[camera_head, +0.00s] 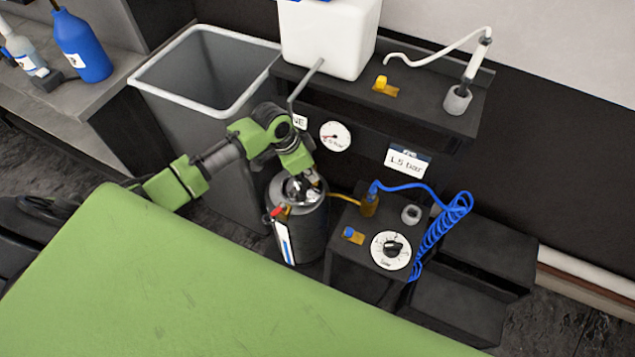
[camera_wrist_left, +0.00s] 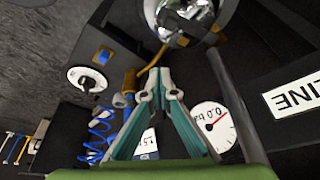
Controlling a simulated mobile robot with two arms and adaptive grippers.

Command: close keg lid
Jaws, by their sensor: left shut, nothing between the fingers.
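The keg (camera_head: 312,235) is a dark cylinder with a white and blue label, standing on the floor in the middle of the head view. Its shiny metal top (camera_head: 298,190) also shows at the upper edge of the wrist view (camera_wrist_left: 180,18). I cannot tell the lid apart from the top or how far it is open. My left gripper (camera_head: 314,181) is right above the keg's top, at its far right side in the head view. In the wrist view its fingertips (camera_wrist_left: 160,88) are together and empty, apart from the shiny top in the picture. My right gripper is not in view.
A grey bin (camera_head: 190,112) stands behind my left arm. A black unit with a dial (camera_head: 391,250) and blue coiled hose (camera_head: 440,238) is right of the keg. A pressure gauge (camera_head: 335,136), shelf (camera_head: 425,103) and white tank (camera_head: 328,40) are behind.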

